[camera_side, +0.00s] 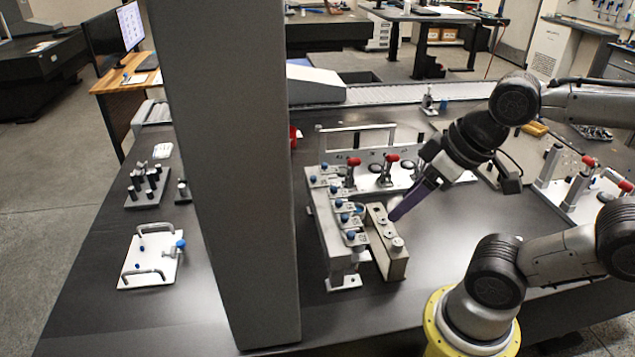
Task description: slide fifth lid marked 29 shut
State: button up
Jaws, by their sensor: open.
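A long grey fixture (330,232) stands on the dark table, with a row of small light lids with blue knobs along its top. The lid nearest the camera (356,240) has its blue knob (350,235) at the row's front end. Any number on the lids is too small to read, so I cannot tell which is marked 29. My gripper (394,215) reaches down from the right with purple fingers, open. Its tips are at the grey block (392,258) to the right of the row; I cannot tell if they touch it. I see nothing held between them.
A large grey column (232,150) stands left of the fixture and hides part of the table. Red-handled clamps (352,162) stand behind the row. A white plate with handles (150,262) lies at the left.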

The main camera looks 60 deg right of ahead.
jog(key=shift+c, duration=1.1)
jog(key=w+d+r, duration=0.1)
jog(key=w, duration=0.1)
jog(key=w+d+r+m+h, duration=0.1)
jog(key=w, duration=0.1)
jog(key=w+d+r+m+t+h, duration=0.1)
jog(key=w+r, duration=0.1)
jog(key=shift+d, duration=0.35)
grip_shut()
jog(key=w+d+h, duration=0.2)
jog(key=w+d, duration=0.2)
jog(key=w, duration=0.8)
jog(key=n+g+h, duration=0.1)
jog(key=n, duration=0.1)
send_near(318, 180)
jog(key=shift+w+a+f, duration=0.25)
jog(key=shift+w+f, duration=0.3)
jog(key=shift+f, duration=0.2)
jog(key=shift+w+a+f, duration=0.25)
jog(key=shift+w+f, duration=0.3)
jog(key=shift+f, duration=0.2)
jog(key=shift+w+a+f, duration=0.2)
jog(key=shift+w+f, duration=0.35)
jog(key=shift+f, duration=0.15)
